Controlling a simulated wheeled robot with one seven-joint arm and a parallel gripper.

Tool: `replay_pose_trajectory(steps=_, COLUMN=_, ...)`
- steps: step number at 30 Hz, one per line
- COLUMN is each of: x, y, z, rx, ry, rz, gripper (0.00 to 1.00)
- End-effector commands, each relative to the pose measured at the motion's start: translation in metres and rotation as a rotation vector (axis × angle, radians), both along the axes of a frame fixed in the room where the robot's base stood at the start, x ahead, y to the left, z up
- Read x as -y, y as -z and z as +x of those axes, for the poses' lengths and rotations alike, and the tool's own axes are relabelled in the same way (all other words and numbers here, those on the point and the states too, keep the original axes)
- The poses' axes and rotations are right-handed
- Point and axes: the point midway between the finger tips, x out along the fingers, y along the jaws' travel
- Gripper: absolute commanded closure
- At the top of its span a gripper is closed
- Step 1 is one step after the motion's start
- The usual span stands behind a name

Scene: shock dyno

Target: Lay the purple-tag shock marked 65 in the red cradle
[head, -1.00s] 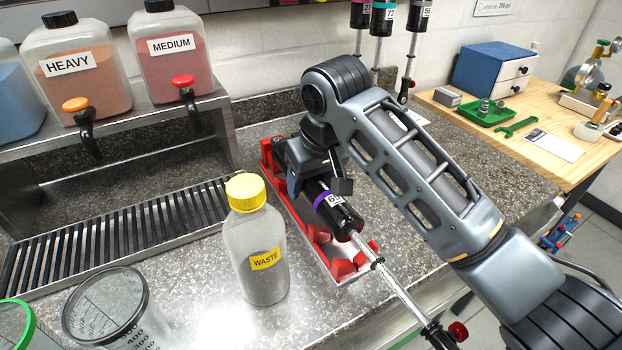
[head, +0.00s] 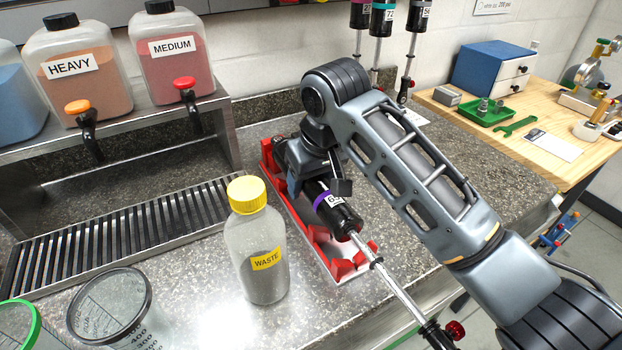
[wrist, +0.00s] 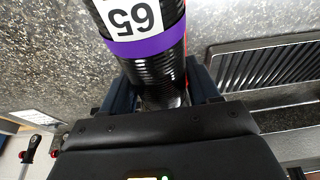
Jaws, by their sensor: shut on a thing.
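The purple-tag shock marked 65 (head: 335,206) is a black cylinder with a purple band, a white label and a long silver rod reaching toward the lower right. My gripper (head: 322,182) is shut on its black body. In the wrist view the shock (wrist: 143,50) lies between the two fingers (wrist: 163,88), with its label upside down. The red cradle (head: 341,268) is on the counter beneath the shock. The shock appears over the cradle and roughly in line with it. My gripper and the shock hide part of the cradle, so I cannot tell whether they touch.
A waste bottle (head: 256,240) with a yellow cap stands close to the left of the cradle. A drain grate (head: 120,235) and clear measuring cups (head: 113,310) are further left. Several shocks (head: 383,25) hang at the back. A wooden bench (head: 500,130) is on the right.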

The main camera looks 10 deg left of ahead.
Motion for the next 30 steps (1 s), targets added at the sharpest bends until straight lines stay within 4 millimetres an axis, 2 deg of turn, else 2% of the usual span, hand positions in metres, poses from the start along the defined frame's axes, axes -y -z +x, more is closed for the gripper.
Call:
replay_pose_trajectory(steps=16, x=-0.0003, y=-0.0035, z=0.0004, rx=-0.002, ry=0.0, rz=-0.002, gripper=1.0)
replay_pose_trajectory(steps=30, x=-0.0003, y=0.0043, z=0.0005, rx=-0.002, ry=0.0, rz=-0.002, gripper=1.0)
